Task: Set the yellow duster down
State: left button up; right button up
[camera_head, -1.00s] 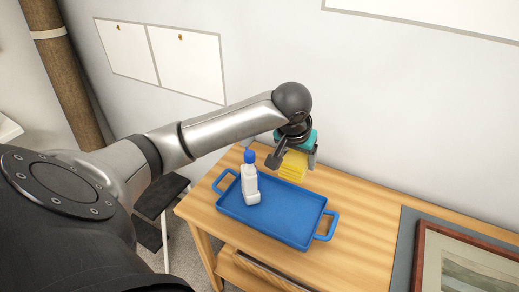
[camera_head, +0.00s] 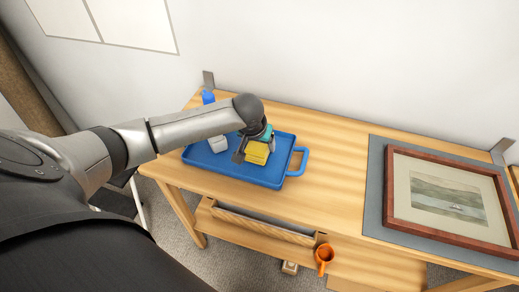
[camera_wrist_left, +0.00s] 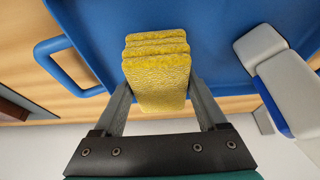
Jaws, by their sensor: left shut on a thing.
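The yellow duster (camera_head: 256,154) is a folded, textured cloth block over the right part of the blue tray (camera_head: 230,173). My left gripper (camera_head: 255,146) is shut on it. In the left wrist view the duster (camera_wrist_left: 158,75) sits between the two fingers, with the blue tray (camera_wrist_left: 215,50) behind it. I cannot tell whether its underside touches the tray floor. My right gripper is not in view.
A framed picture (camera_head: 447,197) lies on a grey mat on the table's right. Bare wood (camera_head: 335,165) lies between tray and mat.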

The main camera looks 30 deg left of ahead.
pick_arm(q)
jog(key=shift+f, duration=1)
jog(key=shift+f, duration=0.2)
jog(key=o, duration=1.2)
jog(key=shift+o, duration=0.2)
jog(key=shift+r, duration=0.1)
jog(key=p+v, duration=0.3)
jog(key=v, duration=0.9)
jog(key=shift+r+p, duration=0.1)
jog(key=shift+p, duration=0.25)
